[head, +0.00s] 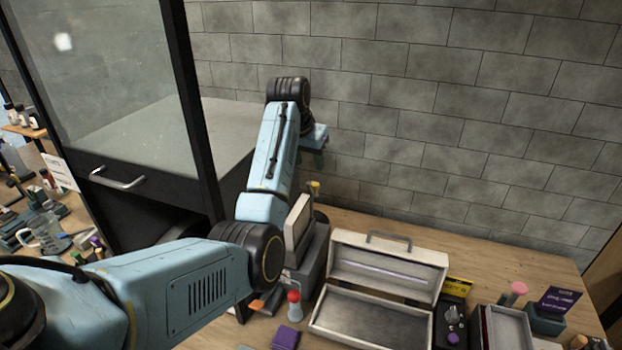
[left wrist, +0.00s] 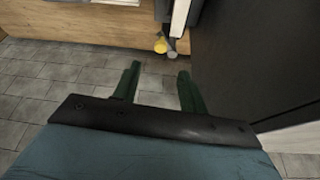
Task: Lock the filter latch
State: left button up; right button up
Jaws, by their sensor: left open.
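No part is clearly recognisable as the filter latch. A small yellow knob (head: 314,187) shows behind the grey device (head: 316,255) with an upright pale panel. In the left wrist view a yellow round end (left wrist: 160,46) shows beyond my fingers, beside a grey one (left wrist: 173,56). My left gripper (head: 319,157) is in front of the brick wall, above and behind the device. In the left wrist view its two green fingers (left wrist: 157,72) are apart with nothing between them. My right gripper is in neither view.
A glass-fronted dark cabinet (head: 185,120) with a metal handle (head: 118,180) stands left of my left forearm. An open pale case (head: 385,262) lies on the wooden bench (head: 480,255). A red-topped bottle (head: 294,305) and a purple block (head: 286,337) stand near the device.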

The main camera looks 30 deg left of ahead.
aim_at(315, 184)
pick_arm(q)
jog(key=p+x, duration=0.1)
jog(key=x, duration=0.8)
